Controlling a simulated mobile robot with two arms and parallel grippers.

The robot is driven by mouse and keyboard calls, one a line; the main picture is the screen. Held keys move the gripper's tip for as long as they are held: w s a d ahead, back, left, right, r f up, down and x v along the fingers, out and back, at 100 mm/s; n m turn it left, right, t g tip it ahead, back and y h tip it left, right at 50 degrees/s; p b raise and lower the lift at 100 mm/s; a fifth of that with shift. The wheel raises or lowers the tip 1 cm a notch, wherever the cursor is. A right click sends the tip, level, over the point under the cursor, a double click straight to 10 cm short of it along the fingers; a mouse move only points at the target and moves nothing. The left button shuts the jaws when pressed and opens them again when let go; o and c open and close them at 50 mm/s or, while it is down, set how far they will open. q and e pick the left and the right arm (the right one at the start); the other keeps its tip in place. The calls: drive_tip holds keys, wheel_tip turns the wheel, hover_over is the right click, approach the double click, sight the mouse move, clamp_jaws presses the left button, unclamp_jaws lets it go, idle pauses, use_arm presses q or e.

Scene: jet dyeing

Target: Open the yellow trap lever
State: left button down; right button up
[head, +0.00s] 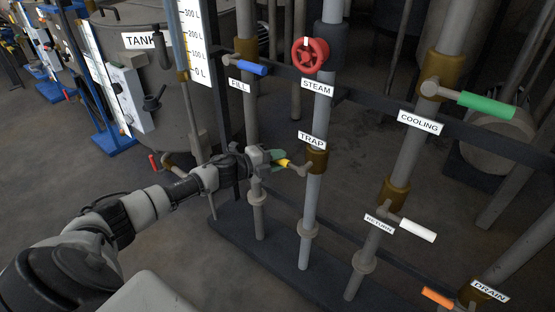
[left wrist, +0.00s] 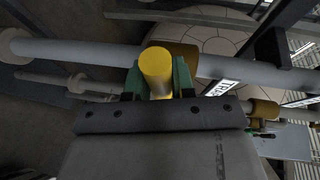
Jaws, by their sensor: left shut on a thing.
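The yellow trap lever (head: 283,163) sticks out to the left from the brass valve (head: 317,160) on the pipe under the TRAP label (head: 312,140). My left gripper (head: 277,160) is shut on the lever's handle, with its green fingers around it. In the left wrist view the yellow handle (left wrist: 157,70) stands between the two green fingers (left wrist: 157,80), its round end toward the camera. The brass valve body (left wrist: 181,56) shows behind it. My right gripper is in neither view.
Nearby are the blue FILL lever (head: 249,68), red STEAM wheel (head: 310,54), green COOLING lever (head: 486,104), white RETURN lever (head: 418,230) and orange DRAIN lever (head: 437,297). Vertical pipes stand close on both sides of the trap valve.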

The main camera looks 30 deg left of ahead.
use_arm(q)
drive_tip(key=d+f+n+t+b, duration=0.1)
drive_tip(key=d+f+n+t, duration=0.1)
drive_tip(key=n, duration=0.3)
drive_tip(key=d+f+n+t+b, duration=0.2)
drive_tip(key=f+n, duration=0.1)
drive_tip(key=n, duration=0.2)
drive_tip(key=d+f+n+t+b, duration=0.2)
drive_tip(key=f+n, duration=0.1)
drive_tip(key=n, duration=0.1)
drive_tip(key=shift+s+d+f+n, duration=0.1)
drive_tip(key=shift+s+d+n, duration=0.2)
drive_tip(key=shift+n, duration=0.1)
drive_tip(key=shift+d+f+n+t+y, duration=0.1)
drive_tip(key=shift+d+n+t+y, duration=0.35)
drive_tip(key=shift+n, duration=0.65)
drive_tip(key=shift+d+n+t+y, duration=0.2)
drive_tip(key=shift+d+n, duration=0.35)
drive_tip(key=shift+n, duration=0.55)
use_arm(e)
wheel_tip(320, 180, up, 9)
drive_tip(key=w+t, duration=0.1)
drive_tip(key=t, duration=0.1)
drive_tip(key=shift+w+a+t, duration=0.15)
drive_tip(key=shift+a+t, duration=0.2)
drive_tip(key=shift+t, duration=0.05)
use_arm(q)
drive_tip(key=shift+s+d+y, duration=0.1)
drive_tip(key=shift+y, duration=0.15)
